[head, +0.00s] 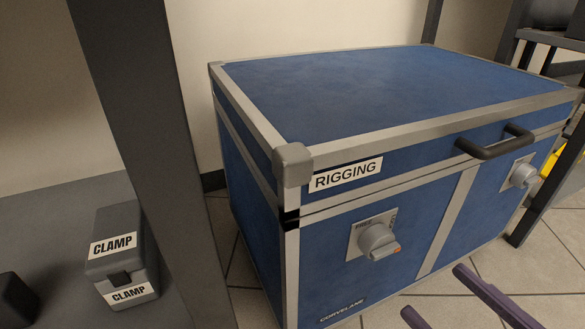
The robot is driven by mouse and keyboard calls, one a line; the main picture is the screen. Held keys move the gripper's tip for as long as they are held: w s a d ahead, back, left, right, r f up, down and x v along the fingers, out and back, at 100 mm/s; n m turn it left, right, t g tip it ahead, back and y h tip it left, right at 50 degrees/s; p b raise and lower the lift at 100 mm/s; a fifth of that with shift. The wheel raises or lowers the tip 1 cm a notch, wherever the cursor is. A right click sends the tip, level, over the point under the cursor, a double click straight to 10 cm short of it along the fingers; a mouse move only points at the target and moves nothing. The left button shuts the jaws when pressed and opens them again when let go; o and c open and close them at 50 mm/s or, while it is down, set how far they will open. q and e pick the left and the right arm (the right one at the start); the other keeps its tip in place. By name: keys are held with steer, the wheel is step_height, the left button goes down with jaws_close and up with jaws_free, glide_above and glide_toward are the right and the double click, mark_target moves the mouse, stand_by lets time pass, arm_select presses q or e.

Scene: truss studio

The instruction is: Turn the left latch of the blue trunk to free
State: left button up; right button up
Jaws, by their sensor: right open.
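The blue trunk (400,80) has grey metal edges and a RIGGING label, and its lid is down. Its left latch (376,240) is a grey turn knob on a square plate on the front face. The knob's grip points to the lower right and has a small orange mark near its end. My left gripper is out of view.
A second latch (522,174) and a dark lid handle (494,143) are farther right on the trunk. A dark upright post (150,130) stands left of the trunk. A grey CLAMP box (122,254) sits on a shelf at left. Tiled floor (545,265) shows at right.

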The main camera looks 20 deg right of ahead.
mark_target(389, 252)
steer(key=w, duration=0.1)
steer(key=w+a+b, duration=0.1)
steer(key=w+b, duration=0.1)
steer(key=shift+a+f, duration=0.15)
steer(key=shift+f, duration=0.1)
steer(key=w+b, duration=0.1)
steer(key=w, duration=0.3)
steer(key=shift+w+a+r+b, duration=0.15)
steer(key=shift+w+a+b, duration=0.05)
steer(key=shift+w+b, duration=0.15)
steer(key=shift+w, duration=0.4)
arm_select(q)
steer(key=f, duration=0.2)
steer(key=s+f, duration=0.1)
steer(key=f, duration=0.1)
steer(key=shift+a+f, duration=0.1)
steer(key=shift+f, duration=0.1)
arm_select(e)
steer(key=shift+a+r, duration=0.1)
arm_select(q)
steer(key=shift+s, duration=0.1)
arm_select(e)
steer(key=c, duration=0.5)
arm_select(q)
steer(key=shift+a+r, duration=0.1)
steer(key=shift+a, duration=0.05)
arm_select(e)
steer(key=c, duration=0.8)
